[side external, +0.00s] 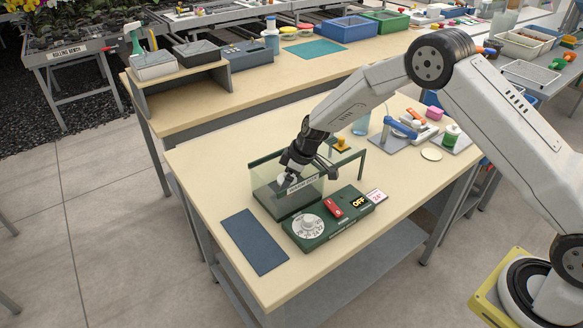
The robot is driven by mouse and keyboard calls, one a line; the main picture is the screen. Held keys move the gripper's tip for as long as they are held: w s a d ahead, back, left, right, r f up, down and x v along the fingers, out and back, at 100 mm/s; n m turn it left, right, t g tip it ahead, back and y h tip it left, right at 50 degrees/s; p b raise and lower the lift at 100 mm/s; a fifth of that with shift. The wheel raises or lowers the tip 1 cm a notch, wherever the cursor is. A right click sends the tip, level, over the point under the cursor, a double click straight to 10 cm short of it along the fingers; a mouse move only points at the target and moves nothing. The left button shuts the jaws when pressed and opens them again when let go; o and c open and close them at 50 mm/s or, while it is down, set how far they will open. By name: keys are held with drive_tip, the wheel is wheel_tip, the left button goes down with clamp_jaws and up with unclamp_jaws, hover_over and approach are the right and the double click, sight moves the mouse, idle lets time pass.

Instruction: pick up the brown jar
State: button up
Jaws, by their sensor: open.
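My gripper (291,181) points down into a clear-walled, green-framed enclosure (257,163) on the near table. The jaws are open, though the fingers are small and partly behind the clear front panel. A small pale, rounded thing (287,178) shows at the fingertips. I cannot tell what it is or whether the fingers touch it. I cannot make out a brown jar in this view. It may be hidden by my gripper or the enclosure.
A green control box (328,222) with a white dial, red switch and "OFF" display stands before the enclosure. A dark blue mat (254,241) lies at left. A blue-handled tool (400,128) and small items crowd the right.

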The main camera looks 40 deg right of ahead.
drive_tip(key=shift+x, duration=0.8)
drive_tip(key=c, duration=1.2)
drive_tip(key=shift+r, duration=0.2)
drive_tip(key=shift+r, duration=4.85)
